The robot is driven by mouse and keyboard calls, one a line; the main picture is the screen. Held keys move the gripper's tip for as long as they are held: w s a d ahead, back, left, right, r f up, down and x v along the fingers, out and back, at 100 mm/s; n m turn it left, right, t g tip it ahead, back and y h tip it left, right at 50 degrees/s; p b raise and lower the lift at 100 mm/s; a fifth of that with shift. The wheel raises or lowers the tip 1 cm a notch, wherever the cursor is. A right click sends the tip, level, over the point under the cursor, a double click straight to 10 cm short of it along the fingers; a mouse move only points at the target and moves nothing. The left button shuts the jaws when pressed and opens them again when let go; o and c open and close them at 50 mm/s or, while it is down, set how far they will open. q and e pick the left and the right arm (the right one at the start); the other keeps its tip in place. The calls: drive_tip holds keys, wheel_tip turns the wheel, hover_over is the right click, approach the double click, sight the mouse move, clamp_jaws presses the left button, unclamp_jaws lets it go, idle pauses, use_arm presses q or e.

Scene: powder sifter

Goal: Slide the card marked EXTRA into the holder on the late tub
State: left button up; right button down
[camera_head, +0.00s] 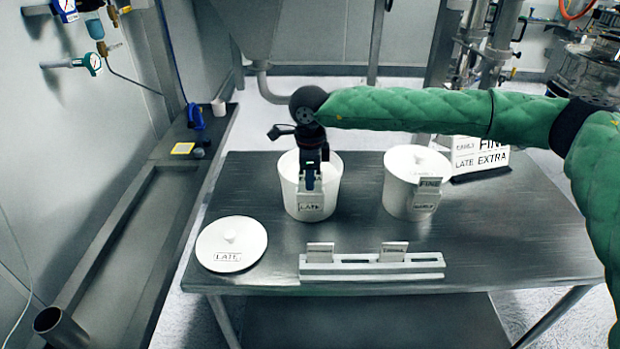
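The late tub (332,187) is white, stands open on the table and has a holder marked LATE (311,207) on its front. My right gripper (310,186) points down over the tub's front, right at the holder. Whether it grips a card there is too small to tell. Two cards stand in a white rack (372,268): a left card (320,248) and a right card (394,247), both with print too small to read. The early tub (404,192) is lidded, with a card marked FINE (430,184) in its holder. My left gripper is out of view.
A white lid marked LATE (232,243) lies at the table's left. My green-sleeved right arm crosses above the early tub. The table's (520,235) right side is clear.

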drive_tip(key=shift+f+b, duration=0.65)
drive_tip(key=shift+f, duration=0.05)
drive_tip(key=c, duration=1.6)
unclamp_jaws()
drive_tip(key=shift+o, duration=0.2)
